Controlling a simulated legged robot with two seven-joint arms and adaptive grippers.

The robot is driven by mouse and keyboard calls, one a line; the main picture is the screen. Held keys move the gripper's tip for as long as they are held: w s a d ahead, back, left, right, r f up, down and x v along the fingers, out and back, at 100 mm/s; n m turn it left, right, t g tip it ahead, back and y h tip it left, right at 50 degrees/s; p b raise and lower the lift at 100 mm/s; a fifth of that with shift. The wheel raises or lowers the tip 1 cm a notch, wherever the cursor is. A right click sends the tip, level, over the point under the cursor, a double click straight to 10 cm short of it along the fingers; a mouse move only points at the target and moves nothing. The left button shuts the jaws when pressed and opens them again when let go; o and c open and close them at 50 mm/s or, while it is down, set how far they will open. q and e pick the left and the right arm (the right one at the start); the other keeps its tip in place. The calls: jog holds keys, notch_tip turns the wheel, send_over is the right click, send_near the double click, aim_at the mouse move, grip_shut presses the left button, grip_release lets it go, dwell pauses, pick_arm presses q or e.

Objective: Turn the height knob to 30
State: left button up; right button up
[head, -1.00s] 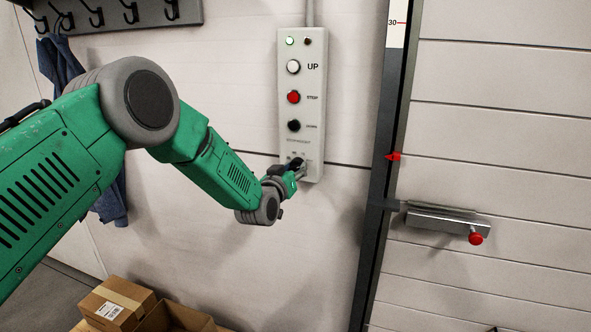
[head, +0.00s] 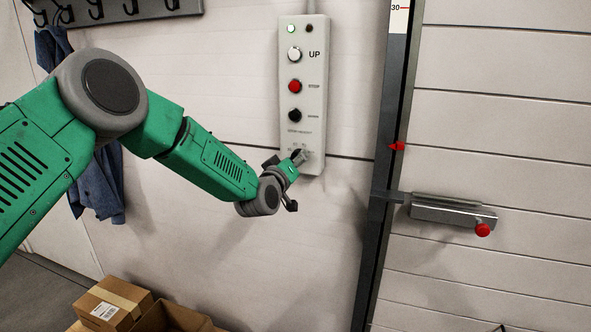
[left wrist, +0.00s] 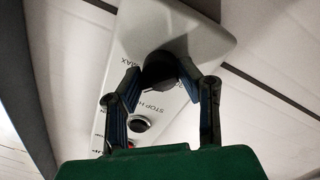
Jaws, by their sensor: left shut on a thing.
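The control panel (head: 316,95) is a pale upright box on the wall, with a white UP button (head: 294,54), a red STOP button (head: 295,86) and a black button (head: 295,115). The height knob (left wrist: 160,68) is dark and sits near the panel's lower end; in the head view my gripper largely hides it. My left gripper (head: 299,157) is at the knob. In the left wrist view its fingers (left wrist: 163,78) are closed on the knob from both sides. The knob's setting cannot be read. My right gripper is not in view.
Right of the panel is a dark post (head: 380,170) with a scale mark 30 (head: 397,8) near its top. A red pointer (head: 397,146) stands well below that mark. A metal latch (head: 450,211) has a red knob (head: 483,230). A carton (head: 108,302) stands lower left.

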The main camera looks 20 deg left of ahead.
pick_arm(q)
jog(key=shift+a+f+n+b, duration=0.1)
jog(key=shift+f+n+b, duration=0.05)
jog(key=shift+n+b, duration=0.75)
jog(key=n+y+b, duration=0.1)
jog(key=n+b, duration=1.2)
jog(key=n, duration=0.2)
jog(key=shift+f+n+b, duration=0.15)
jog(key=shift+n+b, duration=0.15)
jog(key=shift+b, duration=0.05)
jog(key=n+b, duration=0.4)
jog(key=n, duration=0.1)
jog(key=shift+y, duration=0.3)
jog(key=shift+n+b, duration=0.3)
jog(key=shift+n, duration=0.1)
jog(key=o, duration=1)
jog(key=shift+o, duration=0.7)
jog(key=shift+w, duration=0.15)
jog(key=shift+r, duration=0.25)
